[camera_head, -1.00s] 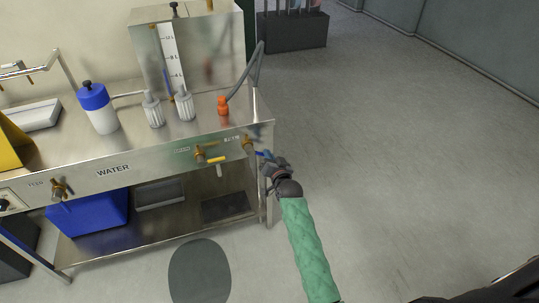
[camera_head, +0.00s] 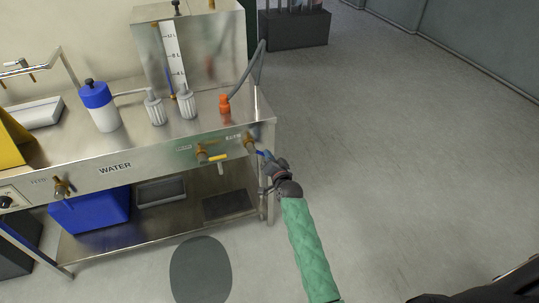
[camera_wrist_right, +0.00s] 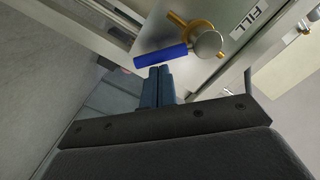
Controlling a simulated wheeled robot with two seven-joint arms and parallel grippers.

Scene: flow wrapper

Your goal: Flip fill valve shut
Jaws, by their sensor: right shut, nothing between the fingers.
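The fill valve is a brass valve on the front panel at the right end of the steel bench. Its blue lever (camera_wrist_right: 160,57) and brass body (camera_wrist_right: 190,30) show in the wrist view beside a FILL label (camera_wrist_right: 249,20). In the head view the brass body (camera_head: 249,143) shows, with the blue lever pointing right from it. My right gripper (camera_head: 266,163) is just off the bench corner. Its fingers (camera_wrist_right: 158,70) are shut and empty, with the tips right at the lever's edge; I cannot tell whether they touch. My left gripper is out of view.
A second brass valve with a yellow lever (camera_head: 218,157) is left of the fill valve. The bench top holds a steel tank (camera_head: 203,50), white bottles and an orange fitting (camera_head: 225,104). A bench leg stands close by my right gripper. The floor to the right is clear.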

